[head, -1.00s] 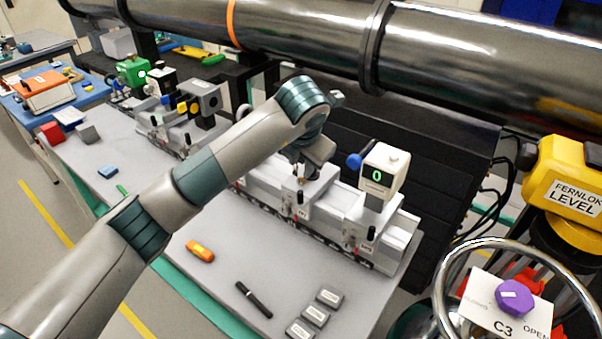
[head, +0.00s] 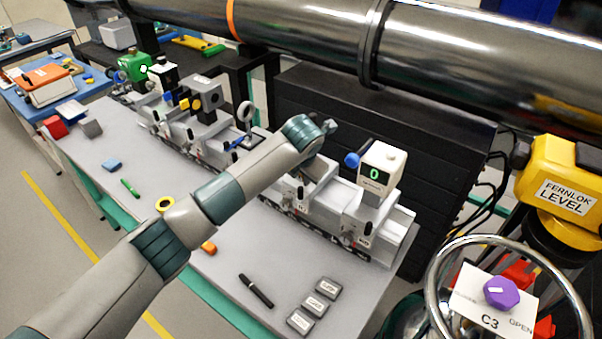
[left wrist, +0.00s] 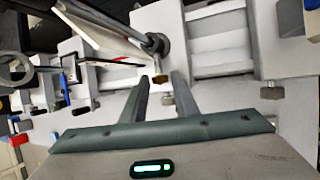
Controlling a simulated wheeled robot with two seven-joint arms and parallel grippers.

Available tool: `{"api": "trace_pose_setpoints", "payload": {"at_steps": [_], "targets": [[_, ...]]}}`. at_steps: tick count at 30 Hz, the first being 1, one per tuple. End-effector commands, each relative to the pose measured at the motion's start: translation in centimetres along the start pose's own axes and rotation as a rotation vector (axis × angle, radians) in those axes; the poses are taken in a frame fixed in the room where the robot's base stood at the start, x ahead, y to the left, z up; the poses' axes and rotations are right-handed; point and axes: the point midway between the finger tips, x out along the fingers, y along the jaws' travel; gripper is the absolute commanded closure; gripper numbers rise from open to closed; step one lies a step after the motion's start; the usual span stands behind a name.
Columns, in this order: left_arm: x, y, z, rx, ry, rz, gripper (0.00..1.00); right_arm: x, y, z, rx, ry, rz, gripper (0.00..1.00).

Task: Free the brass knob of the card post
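In the left wrist view a dark upright post (left wrist: 155,43) stands on a pale carrier, with a thin pale card-like plate (left wrist: 100,22) beside its top. A small brass knob (left wrist: 161,78) shows at the foot of the post. My left gripper (left wrist: 162,76) is open, with one finger on each side of the brass knob in the picture. I cannot tell whether either finger touches it. In the head view my left forearm and wrist hide the post, the card and the knob. My right gripper is in neither view.
A white box with a green "0" display (head: 381,170) and blue knob stands right of my wrist. A ring holder (head: 245,115) stands left of it. A large pipe (head: 310,38) runs behind.

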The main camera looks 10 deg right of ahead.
Motion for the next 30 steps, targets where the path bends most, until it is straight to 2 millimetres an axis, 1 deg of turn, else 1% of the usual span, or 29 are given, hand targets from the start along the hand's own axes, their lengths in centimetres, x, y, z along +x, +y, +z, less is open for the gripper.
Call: {"api": "trace_pose_setpoints", "payload": {"at_steps": [2, 3, 5, 6, 13, 17, 23, 30], "targets": [[0.0, 0.0, 0.0, 0.000, 0.000, 0.000, 0.73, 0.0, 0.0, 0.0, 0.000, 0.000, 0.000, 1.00], [0.0, 0.0, 0.0, 0.000, 0.000, 0.000, 0.82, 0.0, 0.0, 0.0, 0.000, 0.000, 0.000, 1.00], [0.0, 0.0, 0.0, 0.000, 0.000, 0.000, 0.97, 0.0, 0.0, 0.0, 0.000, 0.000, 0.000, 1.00], [0.0, 0.0, 0.0, 0.000, 0.000, 0.000, 1.00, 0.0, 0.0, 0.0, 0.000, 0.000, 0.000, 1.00], [0.0, 0.0, 0.0, -0.003, 0.000, -0.006, 1.00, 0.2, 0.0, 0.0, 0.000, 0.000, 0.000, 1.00], [0.1, 0.1, 0.0, -0.014, 0.000, -0.028, 1.00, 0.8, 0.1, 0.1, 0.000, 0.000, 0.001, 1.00], [0.3, 0.4, -0.1, -0.047, -0.001, -0.107, 1.00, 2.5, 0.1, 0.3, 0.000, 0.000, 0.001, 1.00], [0.6, 0.8, -0.3, -0.112, 0.000, -0.260, 1.00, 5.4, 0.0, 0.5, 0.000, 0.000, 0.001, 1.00]]}}
